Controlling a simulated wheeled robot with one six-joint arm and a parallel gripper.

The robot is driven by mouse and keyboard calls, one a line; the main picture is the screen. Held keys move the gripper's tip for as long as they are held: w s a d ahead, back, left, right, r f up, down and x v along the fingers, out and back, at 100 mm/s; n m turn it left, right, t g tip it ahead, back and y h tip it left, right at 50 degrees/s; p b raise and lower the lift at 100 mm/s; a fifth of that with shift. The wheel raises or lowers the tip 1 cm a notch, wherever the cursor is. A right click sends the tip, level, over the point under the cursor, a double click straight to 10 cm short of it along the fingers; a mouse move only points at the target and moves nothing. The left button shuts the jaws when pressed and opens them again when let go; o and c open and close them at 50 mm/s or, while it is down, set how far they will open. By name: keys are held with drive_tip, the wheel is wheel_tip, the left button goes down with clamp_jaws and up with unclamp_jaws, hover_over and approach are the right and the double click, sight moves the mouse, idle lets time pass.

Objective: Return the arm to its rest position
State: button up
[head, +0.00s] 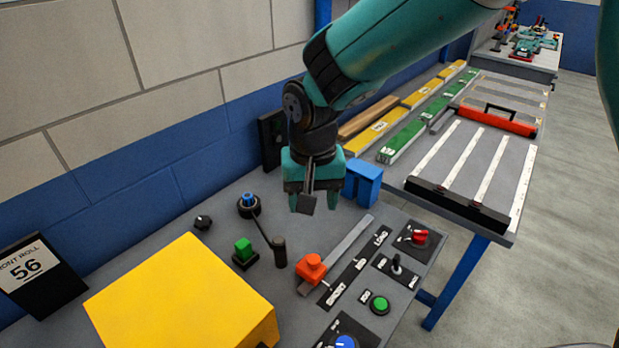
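My arm reaches in from the top right of the head view, and my gripper (318,198) points down above the grey panel bench (218,222). Two teal fingers show, with a dark bar or plate between or in front of them. It hides the fingertips in part, so I cannot tell whether they hold anything. The gripper looks apart from the controls below it. A black lever (279,252) and a green block button (243,250) are below left of it, and an orange slider knob (312,267) is below it.
A yellow box (180,295) fills the front left. A blue block (362,183) stands right beside the gripper. Red (420,237), green (379,304) and blue (346,341) controls are at the right. The wall (130,190) is close behind. A second bench (485,165) with long bars is at the right.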

drive_tip(key=s+d+r+n+y, duration=0.2)
drive_tip(key=s+d+r, duration=0.3)
drive_tip(key=s, duration=0.4)
drive_tip(key=s+d+r+n+y, duration=0.2)
drive_tip(key=s+d+r+n, duration=0.3)
drive_tip(key=s, duration=0.5)
drive_tip(key=shift+v, duration=0.85)
drive_tip(key=shift+a, duration=0.15)
